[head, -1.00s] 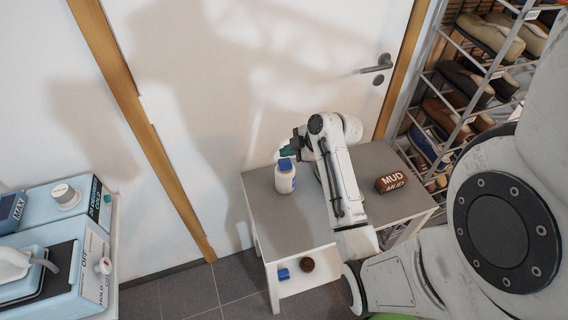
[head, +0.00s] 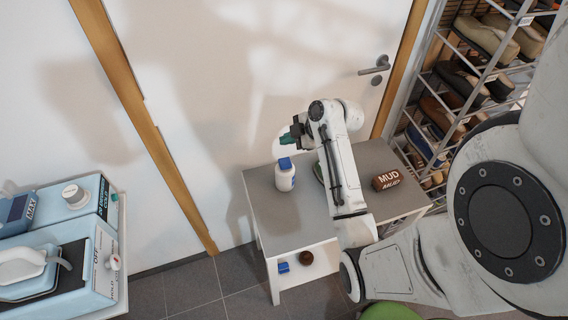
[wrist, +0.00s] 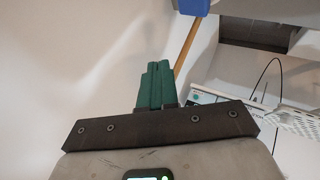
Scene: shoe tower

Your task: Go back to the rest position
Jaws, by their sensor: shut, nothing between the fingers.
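My gripper (head: 291,139) is above the back of the small grey-topped table (head: 270,222) in the head view, near the white door. Its green fingers (wrist: 156,88) are together in the wrist view, with nothing between them. A white bottle with a blue cap (head: 285,178) stands upright on the table, below and apart from the fingers. A brown block marked MUD (head: 386,179) lies on the table's right part. A green item on the table is mostly hidden behind my arm.
A metal rack (head: 466,85) with several shoes stands at the right. A light-blue machine (head: 70,260) is at the lower left. Under the tabletop are a small blue item (head: 284,267) and a round brown item (head: 306,258). A green round thing (head: 390,311) shows at the bottom edge.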

